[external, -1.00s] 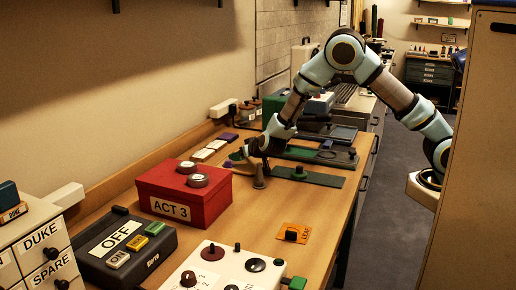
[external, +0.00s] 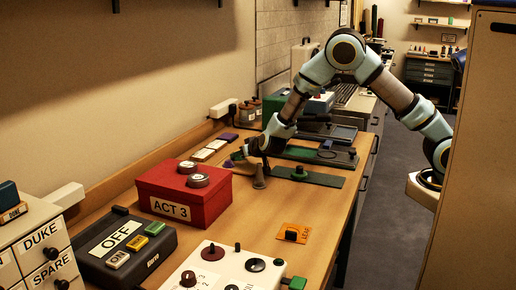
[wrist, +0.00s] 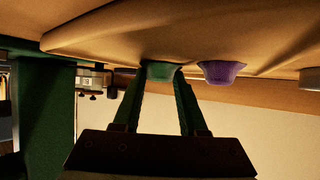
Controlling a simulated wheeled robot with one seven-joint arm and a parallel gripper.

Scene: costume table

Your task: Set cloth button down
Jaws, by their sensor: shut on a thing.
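My gripper (wrist: 161,78) is shut on a small green cup-shaped piece, the cloth button (wrist: 162,71), which sits between the fingertips in the wrist view. A purple cup-shaped piece (wrist: 221,72) is just right of it, apart from the fingers. The held button is too small there to make out clearly. I cannot tell whether it touches the surface under it.
The red ACT 3 box (external: 184,208) stands nearer the camera, left of my gripper. A dark green mat (external: 323,179) with a knob lies further right. Bare table (external: 260,212) is free in front.

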